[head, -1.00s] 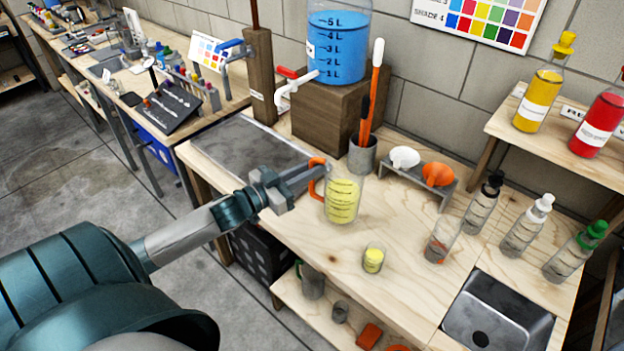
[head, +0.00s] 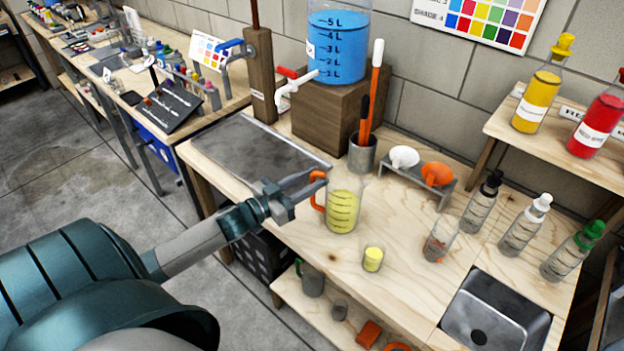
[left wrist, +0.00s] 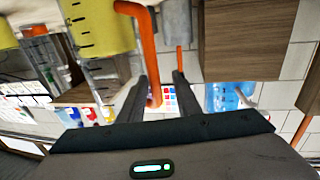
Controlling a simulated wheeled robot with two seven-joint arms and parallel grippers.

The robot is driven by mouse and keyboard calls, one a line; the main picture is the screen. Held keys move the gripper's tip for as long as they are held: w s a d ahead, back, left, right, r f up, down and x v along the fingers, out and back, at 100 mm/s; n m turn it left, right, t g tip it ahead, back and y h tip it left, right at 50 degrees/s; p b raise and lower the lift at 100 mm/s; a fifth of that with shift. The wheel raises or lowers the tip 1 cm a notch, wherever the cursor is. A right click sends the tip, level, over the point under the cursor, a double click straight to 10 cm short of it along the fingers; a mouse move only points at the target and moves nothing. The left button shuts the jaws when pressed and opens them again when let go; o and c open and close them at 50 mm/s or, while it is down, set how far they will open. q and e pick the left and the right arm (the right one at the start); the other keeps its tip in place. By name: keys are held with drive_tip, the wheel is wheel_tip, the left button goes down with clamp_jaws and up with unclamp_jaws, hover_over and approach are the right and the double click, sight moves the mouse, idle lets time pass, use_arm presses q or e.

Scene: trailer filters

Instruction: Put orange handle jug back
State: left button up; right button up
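The jug with the orange handle (head: 343,211) is clear, holds yellow liquid and stands upright on the wooden bench. Its handle (head: 317,192) faces left toward my left gripper (head: 299,186). In the left wrist view the orange handle (left wrist: 149,60) runs between the fingers of my left gripper (left wrist: 161,80). The fingers look apart, with the handle nearer one finger and a gap to the other. The jug's yellow side (left wrist: 97,27) shows at the top of that view. My right gripper is in neither view.
A small cup of yellow liquid (head: 373,259) stands in front of the jug. A grey holder with brushes (head: 362,155) and a wooden block (head: 328,110) under a blue-filled tank stand behind it. A grey tray (head: 245,150) lies left. A sink (head: 495,312) and bottles are right.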

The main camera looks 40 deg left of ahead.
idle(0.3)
use_arm(q)
drive_tip(key=b+v, duration=0.2)
drive_tip(key=v, duration=1)
drive_tip(key=shift+b, duration=0.35)
drive_tip(key=shift+s, duration=0.1)
idle(0.5)
